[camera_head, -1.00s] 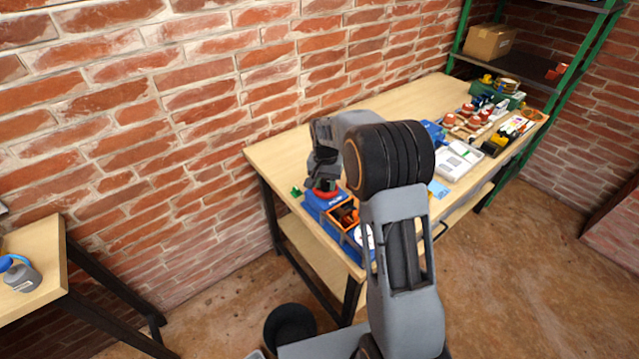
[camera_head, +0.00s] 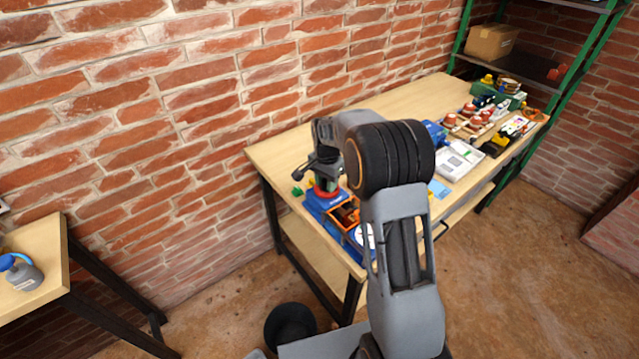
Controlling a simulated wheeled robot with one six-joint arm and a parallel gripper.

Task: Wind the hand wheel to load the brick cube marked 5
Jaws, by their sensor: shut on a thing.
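The red hand wheel (camera_head: 325,193) sits on top of the blue load tester (camera_head: 318,206) near the table's left end. My gripper (camera_head: 325,186) points down onto the wheel and is shut on it; its fingertips are small and partly hidden. An orange frame (camera_head: 345,206) beside the wheel holds a dark reddish thing, perhaps the brick cube; no mark 5 is readable. A white round dial (camera_head: 364,236) shows at the tester's near end, partly covered by my arm.
The wooden table (camera_head: 285,150) is bare behind the tester. A light-blue sheet (camera_head: 438,189), a white tray (camera_head: 458,161) and several tools stand to the right. A brick wall (camera_head: 200,130) runs close behind.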

